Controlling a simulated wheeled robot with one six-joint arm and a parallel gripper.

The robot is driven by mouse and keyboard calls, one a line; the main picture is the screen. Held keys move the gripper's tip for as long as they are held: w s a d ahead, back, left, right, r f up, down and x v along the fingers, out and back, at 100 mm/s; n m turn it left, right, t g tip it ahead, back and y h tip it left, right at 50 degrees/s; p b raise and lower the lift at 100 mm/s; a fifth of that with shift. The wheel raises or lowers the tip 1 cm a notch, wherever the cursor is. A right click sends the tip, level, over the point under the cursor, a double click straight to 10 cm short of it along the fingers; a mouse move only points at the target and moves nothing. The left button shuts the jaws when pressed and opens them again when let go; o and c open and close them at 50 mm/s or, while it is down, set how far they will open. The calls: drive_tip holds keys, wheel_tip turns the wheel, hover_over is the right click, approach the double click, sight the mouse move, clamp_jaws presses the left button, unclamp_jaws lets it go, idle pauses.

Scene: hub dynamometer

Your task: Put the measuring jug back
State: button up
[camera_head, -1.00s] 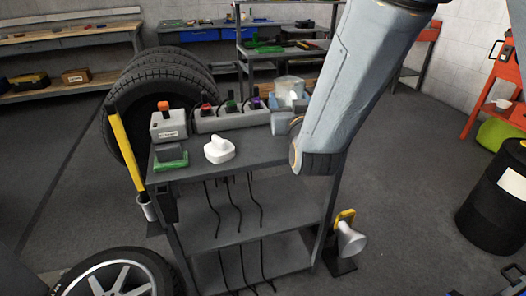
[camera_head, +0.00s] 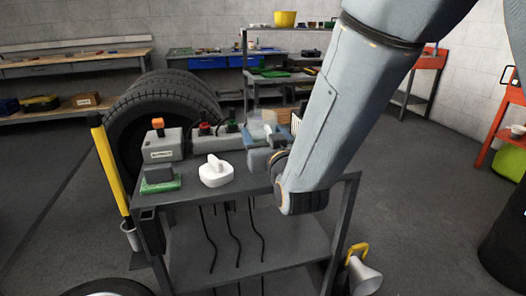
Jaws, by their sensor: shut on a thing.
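Large tyres (camera_head: 128,128) stand behind. A yellow bucket (camera_head: 285,19) tops the back shelf.

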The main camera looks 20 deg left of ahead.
drive_tip(key=shift+f, duration=2.1)
drive_tip(key=shift+f, duration=0.1)
drive_tip(key=o, duration=1.2)
drive_tip(key=shift+b, duration=0.3)
drive_tip(key=p+v, duration=0.9)
drive_tip(key=v, duration=0.3)
drive_tip(key=shift+d, duration=0.1)
